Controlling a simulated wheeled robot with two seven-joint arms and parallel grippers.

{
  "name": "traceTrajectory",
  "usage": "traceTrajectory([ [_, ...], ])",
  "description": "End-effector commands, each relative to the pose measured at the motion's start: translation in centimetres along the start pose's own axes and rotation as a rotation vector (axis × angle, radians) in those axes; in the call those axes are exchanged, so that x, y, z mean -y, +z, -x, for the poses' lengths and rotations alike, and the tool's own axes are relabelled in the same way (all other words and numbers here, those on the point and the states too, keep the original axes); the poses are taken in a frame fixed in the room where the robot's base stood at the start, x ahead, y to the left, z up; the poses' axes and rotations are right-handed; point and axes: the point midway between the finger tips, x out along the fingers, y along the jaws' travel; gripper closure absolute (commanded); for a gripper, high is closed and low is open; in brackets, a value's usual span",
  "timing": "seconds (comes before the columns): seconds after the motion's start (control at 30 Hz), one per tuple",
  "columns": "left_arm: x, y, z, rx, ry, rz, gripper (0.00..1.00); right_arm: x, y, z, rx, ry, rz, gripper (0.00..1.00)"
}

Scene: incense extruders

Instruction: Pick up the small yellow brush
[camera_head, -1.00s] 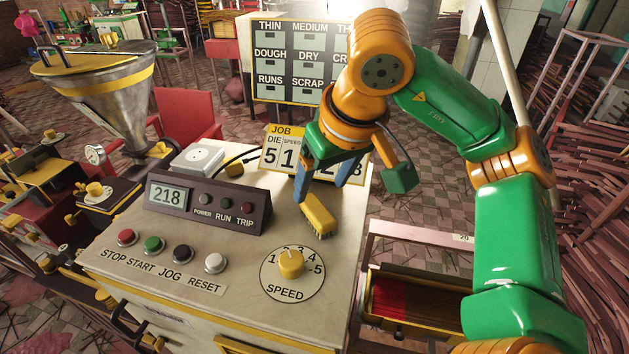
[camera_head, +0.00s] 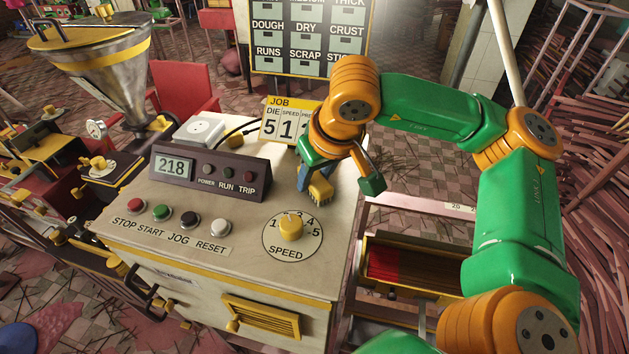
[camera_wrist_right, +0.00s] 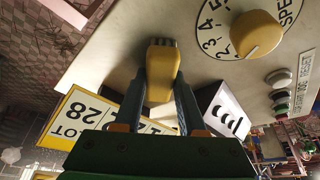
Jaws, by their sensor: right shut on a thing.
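The small yellow brush (camera_head: 320,189) is at the right part of the console top, behind the speed dial. In the right wrist view the brush (camera_wrist_right: 161,72) shows its yellow body and dark bristle end pointing away from me. My right gripper (camera_head: 312,180) is shut on the brush, with one blue-grey finger on each side of it in the right wrist view. Part of the brush is hidden by the gripper in the head view. I cannot tell whether it touches the console top. My left gripper is not in view.
The yellow speed knob (camera_head: 290,227) stands in front of the brush. The job card board (camera_head: 283,122) stands close behind my right gripper. A display box (camera_head: 210,176) and several push buttons are to the left. A tray with red material (camera_head: 385,265) is beyond the console's right edge.

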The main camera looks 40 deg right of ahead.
Motion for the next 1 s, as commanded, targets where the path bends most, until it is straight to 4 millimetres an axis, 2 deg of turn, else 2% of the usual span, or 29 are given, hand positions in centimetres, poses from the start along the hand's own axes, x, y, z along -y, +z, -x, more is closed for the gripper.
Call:
traceTrajectory([
  [0.27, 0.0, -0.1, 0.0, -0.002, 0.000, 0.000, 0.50, 0.0, -0.1, 0.2, -0.001, 0.000, 0.000, 1.00],
  [0.37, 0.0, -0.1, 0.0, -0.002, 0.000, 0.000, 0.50, 0.0, -0.6, 1.0, -0.004, 0.000, -0.001, 1.00],
  [0.47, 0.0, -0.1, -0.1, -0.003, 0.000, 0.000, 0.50, 0.1, -1.3, 2.9, -0.005, -0.002, 0.001, 1.00],
  [0.53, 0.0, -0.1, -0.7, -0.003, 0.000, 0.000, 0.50, 1.0, -0.8, 4.7, -0.008, -0.003, 0.007, 1.00],
  [0.7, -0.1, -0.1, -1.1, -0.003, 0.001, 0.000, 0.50, 3.7, 0.7, 10.9, -0.011, -0.001, 0.011, 1.00],
  [0.8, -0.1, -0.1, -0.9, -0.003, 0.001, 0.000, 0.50, 5.5, 2.6, 13.2, -0.010, 0.003, 0.010, 1.00],
  [1.0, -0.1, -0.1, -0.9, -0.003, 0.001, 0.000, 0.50, 7.7, 5.0, 15.8, -0.004, 0.001, 0.004, 1.00],
])
